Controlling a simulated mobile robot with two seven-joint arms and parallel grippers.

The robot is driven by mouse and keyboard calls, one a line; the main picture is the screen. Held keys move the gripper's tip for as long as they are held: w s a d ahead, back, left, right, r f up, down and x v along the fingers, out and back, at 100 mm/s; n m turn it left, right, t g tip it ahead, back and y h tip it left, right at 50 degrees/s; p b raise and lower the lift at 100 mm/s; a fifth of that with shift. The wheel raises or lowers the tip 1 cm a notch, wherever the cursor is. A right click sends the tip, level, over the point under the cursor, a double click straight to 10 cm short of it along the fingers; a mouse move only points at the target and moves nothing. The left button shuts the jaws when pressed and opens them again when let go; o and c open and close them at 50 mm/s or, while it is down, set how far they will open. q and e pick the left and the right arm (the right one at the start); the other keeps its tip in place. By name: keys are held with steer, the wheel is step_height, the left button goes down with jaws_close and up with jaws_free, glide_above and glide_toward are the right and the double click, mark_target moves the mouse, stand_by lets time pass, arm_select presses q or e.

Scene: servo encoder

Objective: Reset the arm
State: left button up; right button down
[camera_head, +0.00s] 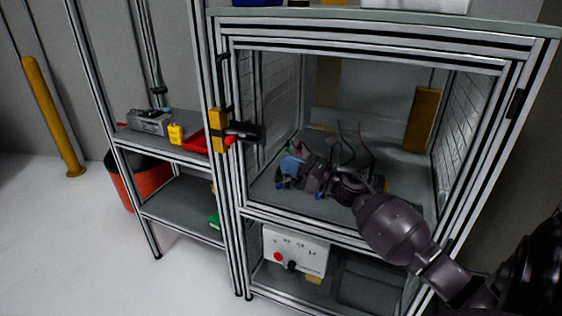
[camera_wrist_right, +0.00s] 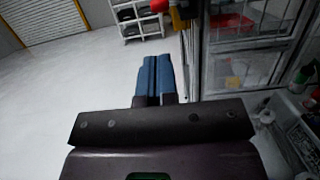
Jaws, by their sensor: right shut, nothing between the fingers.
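My right arm comes in from the lower right in the head view and crosses in front of the framed cabinet (camera_head: 375,53). My right gripper (camera_head: 291,164) is at the cabinet's opening; its blue fingertips point left. In the right wrist view the two blue fingers (camera_wrist_right: 152,75) lie side by side, shut, with nothing between them. Behind the gripper, thin red and green wires (camera_head: 345,143) and small blue parts (camera_head: 318,196) show in the cabinet; the arm partly hides them. I cannot tell whether the gripper touches anything. My left gripper is not in view.
A latch with a red knob (camera_head: 231,139) sits on the cabinet's left post. Left of it, a shelf holds a grey device (camera_head: 150,121), a yellow item (camera_head: 176,134) and a red tray (camera_head: 195,142). A white control box (camera_head: 295,250) stands below. Open floor lies left.

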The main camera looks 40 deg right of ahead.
arm_select(q)
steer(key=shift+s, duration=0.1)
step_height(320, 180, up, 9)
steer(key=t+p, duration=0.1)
steer(key=p, duration=0.9)
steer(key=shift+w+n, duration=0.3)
arm_select(e)
steer(key=s+a+f+n+g+h, duration=0.2)
steer(key=s+a+f+n, duration=0.3)
steer(key=s+n, duration=0.6)
steer(key=s+a+f+n+g+h, duration=0.3)
steer(key=s+a+f+n, duration=0.3)
steer(key=s+a+n, duration=0.2)
steer(key=s+a+f+n+g+h, duration=0.2)
steer(key=s+a+f+n, duration=0.3)
steer(key=s+n, duration=0.8)
steer(key=shift+s+a+f+n+g+h, duration=0.35)
steer(key=shift+s+a+h, duration=0.1)
steer(key=shift+a, duration=0.5)
